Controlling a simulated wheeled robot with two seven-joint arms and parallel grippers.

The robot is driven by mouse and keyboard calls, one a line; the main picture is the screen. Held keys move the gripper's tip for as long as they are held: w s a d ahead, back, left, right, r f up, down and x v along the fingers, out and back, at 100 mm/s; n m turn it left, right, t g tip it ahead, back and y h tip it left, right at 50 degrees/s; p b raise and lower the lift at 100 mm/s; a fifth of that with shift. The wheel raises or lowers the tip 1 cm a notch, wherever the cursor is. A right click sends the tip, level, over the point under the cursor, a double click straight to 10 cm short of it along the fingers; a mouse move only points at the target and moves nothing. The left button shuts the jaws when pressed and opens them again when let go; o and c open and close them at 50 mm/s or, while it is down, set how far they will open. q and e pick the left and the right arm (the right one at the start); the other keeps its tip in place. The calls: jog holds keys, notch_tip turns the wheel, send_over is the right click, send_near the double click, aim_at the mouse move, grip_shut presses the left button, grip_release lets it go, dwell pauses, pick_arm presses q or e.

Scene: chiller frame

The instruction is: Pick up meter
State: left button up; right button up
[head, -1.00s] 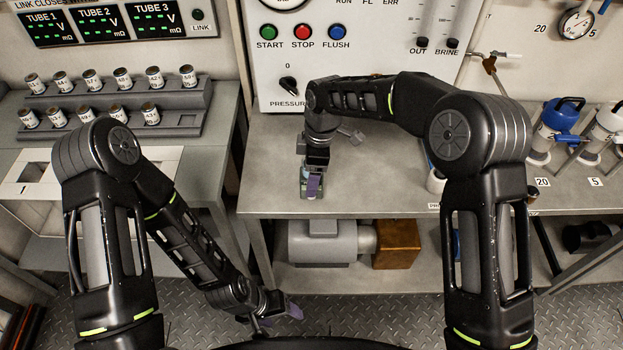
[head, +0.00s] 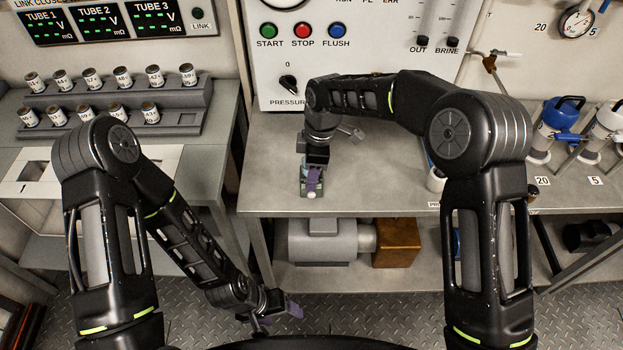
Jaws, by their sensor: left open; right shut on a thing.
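The meter (head: 304,189) is a small greenish-grey item on the middle bench near its front edge, mostly hidden by my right gripper. My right gripper (head: 313,183) points down over it, its purple fingers shut on it. I cannot tell whether the meter still touches the bench. My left gripper (head: 281,311) is open and empty, low over the floor in front of the bench.
The middle bench (head: 270,160) is clear around the meter. A panel with buttons (head: 302,31) stands behind it. Left is a rack of small labelled cans (head: 115,109). Blue and white bottles (head: 562,120) stand right. A grey motor (head: 322,241) sits on the shelf below.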

notch_tip(320, 180, up, 9)
jog(key=shift+f+b, duration=0.1)
jog(key=shift+b, duration=0.85)
jog(key=shift+r, duration=0.65)
jog(key=shift+f, duration=0.15)
jog(key=shift+f+b, duration=3)
jog(key=shift+f, duration=1.95)
